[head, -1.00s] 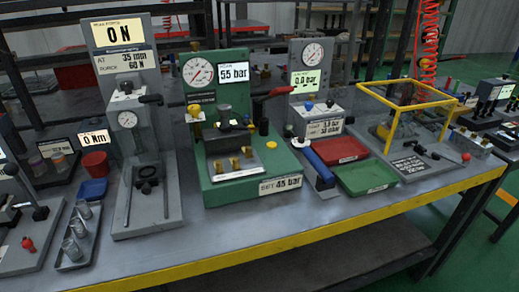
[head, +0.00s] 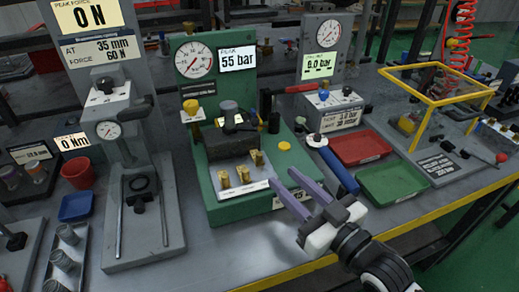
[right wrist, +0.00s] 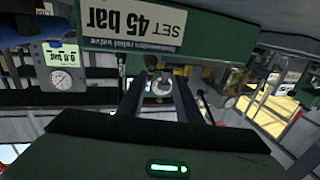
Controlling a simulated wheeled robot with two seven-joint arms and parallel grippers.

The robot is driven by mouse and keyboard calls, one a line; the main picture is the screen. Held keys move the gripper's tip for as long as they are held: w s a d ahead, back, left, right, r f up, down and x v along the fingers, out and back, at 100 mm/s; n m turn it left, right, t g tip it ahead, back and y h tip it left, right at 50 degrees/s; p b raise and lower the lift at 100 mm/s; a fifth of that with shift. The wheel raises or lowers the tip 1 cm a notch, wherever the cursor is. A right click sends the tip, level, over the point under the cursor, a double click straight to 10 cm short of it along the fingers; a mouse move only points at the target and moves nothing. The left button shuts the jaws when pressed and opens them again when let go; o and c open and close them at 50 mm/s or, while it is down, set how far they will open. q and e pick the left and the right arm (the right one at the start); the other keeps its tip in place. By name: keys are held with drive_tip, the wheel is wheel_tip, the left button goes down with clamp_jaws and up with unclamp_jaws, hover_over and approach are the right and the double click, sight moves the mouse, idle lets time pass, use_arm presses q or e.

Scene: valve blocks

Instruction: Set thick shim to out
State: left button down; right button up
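The green valve stand (head: 193,110) has a gauge, a 55 bar display and a dark block (head: 230,143). Several small brass pieces (head: 243,174) stand on its pale plate (head: 229,203). I cannot tell which part is the thick shim. My right gripper (head: 285,179) is open and empty, its two fingers pointing at the stand's front right corner. In the right wrist view its fingers (right wrist: 158,98) are apart below the upside-down SET 45 bar label (right wrist: 140,17); a round metal part shows between them in line of sight. My left gripper is not in view.
Right of the stand lie a blue-handled tool (head: 338,168), a red tray (head: 360,147) and a green tray (head: 393,182). A tall grey force rig (head: 140,220) stands left. A yellow frame (head: 428,98) stands at the right. The table's front strip is clear.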

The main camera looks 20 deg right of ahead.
sight(261, 157)
drive_tip(key=x, duration=0.9)
drive_tip(key=shift+s+a, duration=0.1)
clamp_jaws()
